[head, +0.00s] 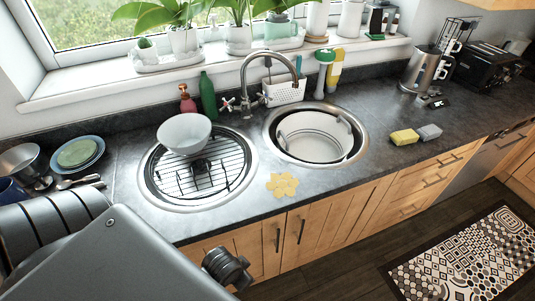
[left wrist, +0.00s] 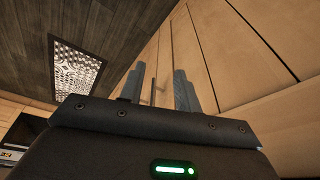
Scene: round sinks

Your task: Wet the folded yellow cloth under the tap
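A flat yellow cloth (head: 283,185) with a scalloped outline lies on the counter in front of the two sinks. The curved metal tap (head: 247,75) stands behind them, its spout arching toward the right sink (head: 361,152). A white round tub (head: 312,136) sits in that sink. The left sink (head: 150,188) holds a wire rack, with a white bowl (head: 184,133) at its back. In the left wrist view, my left gripper (left wrist: 159,88) has its fingers apart with nothing seen between them; it faces the wooden cupboard fronts. My right gripper is not in view.
A yellow sponge (head: 404,137) and a grey sponge (head: 429,132) lie right of the sinks. A green bottle (head: 208,97) and a red soap bottle (head: 187,101) stand behind the left sink. Plates (head: 78,153) are at the left. A patterned rug (head: 470,262) lies on the floor.

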